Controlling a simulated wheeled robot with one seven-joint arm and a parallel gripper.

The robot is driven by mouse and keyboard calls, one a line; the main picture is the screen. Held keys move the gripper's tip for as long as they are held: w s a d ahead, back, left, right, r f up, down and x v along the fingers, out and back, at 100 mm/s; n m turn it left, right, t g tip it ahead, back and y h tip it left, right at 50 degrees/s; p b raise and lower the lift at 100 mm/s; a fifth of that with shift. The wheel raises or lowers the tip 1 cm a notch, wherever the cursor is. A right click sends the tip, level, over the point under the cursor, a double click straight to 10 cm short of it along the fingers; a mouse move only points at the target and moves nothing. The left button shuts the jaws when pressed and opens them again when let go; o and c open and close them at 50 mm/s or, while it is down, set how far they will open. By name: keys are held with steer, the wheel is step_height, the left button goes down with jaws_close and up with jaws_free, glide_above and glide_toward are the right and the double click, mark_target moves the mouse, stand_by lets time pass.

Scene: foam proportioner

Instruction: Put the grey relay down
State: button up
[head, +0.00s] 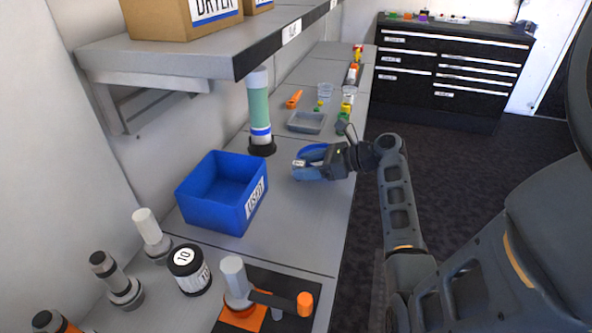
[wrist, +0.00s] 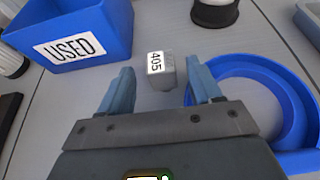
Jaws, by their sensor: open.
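The grey relay (wrist: 162,75) is a small block with a white "405" label on top. In the wrist view it appears to rest on the grey bench, in the gap between my fingertips and slightly ahead of them. My gripper (wrist: 160,84) is open, with a strip of bench showing between each finger and the relay. In the head view my gripper (head: 311,170) is low over the bench, and the relay (head: 299,163) shows as a small pale block at its fingertips. A blue round dish (wrist: 285,75) lies just right of my right finger in the wrist view.
A blue bin marked "USED" (head: 212,205) stands left of my gripper. A grey tray (head: 307,121) lies farther along the bench. Bench in front of the bin is clear.

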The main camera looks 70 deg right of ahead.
mark_target(300, 162)
steer(key=shift+x, duration=2.35)
steer(key=shift+d+f, duration=0.1)
steer(key=shift+c, duration=0.4)
steer(key=c, duration=1.1)
steer(key=shift+r, duration=0.7)
step_height(300, 162, up, 3)
steer(key=shift+f, duration=0.1)
steer(key=s+d+r, duration=0.4)
steer(key=s+d, duration=0.1)
steer(key=s+d+r, duration=0.3)
steer(key=shift+s+b, duration=0.25)
steer(key=shift+b, duration=0.05)
